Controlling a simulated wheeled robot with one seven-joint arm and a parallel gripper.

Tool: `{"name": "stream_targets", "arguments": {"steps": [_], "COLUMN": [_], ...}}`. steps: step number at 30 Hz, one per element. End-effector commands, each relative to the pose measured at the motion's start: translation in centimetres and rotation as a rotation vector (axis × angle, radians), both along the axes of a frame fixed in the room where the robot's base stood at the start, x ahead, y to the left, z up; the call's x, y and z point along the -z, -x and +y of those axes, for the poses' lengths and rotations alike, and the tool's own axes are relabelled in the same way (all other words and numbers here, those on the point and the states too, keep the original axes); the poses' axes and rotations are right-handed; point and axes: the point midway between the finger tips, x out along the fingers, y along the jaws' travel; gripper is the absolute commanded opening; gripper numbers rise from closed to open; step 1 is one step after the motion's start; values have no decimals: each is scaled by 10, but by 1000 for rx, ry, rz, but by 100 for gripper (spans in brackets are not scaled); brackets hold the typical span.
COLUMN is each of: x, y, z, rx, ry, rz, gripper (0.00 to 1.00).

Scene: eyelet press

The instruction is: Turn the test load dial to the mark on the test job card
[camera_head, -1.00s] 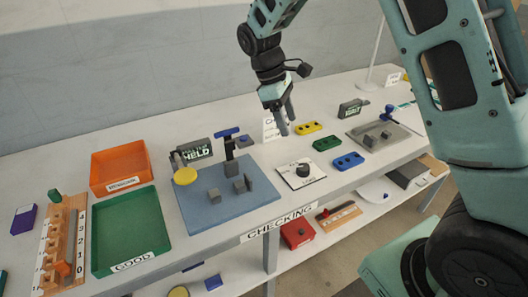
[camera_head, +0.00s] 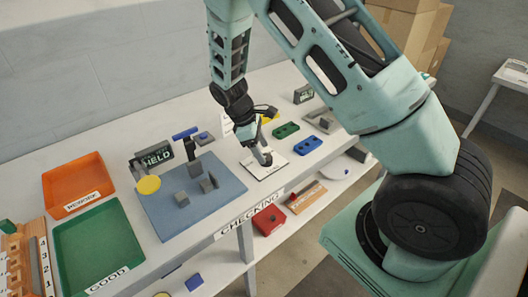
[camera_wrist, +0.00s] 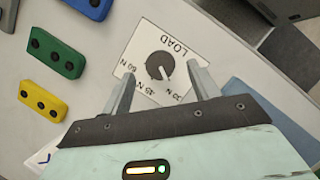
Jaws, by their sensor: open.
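The load dial (camera_wrist: 160,65) is a round black knob on a white plate (camera_wrist: 146,40) marked LOAD. The plate also shows in the head view (camera_head: 273,172). Several N marks, one reading 60 N, sit along the plate's near side in the wrist view, upside down. The knob's pale pointer line faces down and slightly right there. My gripper (camera_wrist: 162,78) is open, its fingers either side of the knob; I cannot tell whether they touch it. In the head view my gripper (camera_head: 265,158) hides the knob. A white card (camera_head: 227,122), partly behind my arm, is unreadable.
Blue (camera_head: 307,145) and green (camera_head: 286,130) blocks lie right. Green (camera_head: 100,243) and orange (camera_head: 78,184) trays stand far left.

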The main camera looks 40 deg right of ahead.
Motion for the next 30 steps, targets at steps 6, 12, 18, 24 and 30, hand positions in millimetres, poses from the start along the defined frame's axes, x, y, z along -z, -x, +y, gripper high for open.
{"name": "stream_targets", "arguments": {"steps": [6, 12, 18, 24, 30], "x": [21, 26, 26, 26, 25], "y": [6, 7, 7, 7, 7], "z": [-7, -8, -8, -8, -8], "rx": [-1, -1, -1, -1, 13], "ry": [0, 0, 0, 0, 0], "rz": [1, 0, 0, 0, -1], "gripper": [60, 60, 52, 16, 16]}}
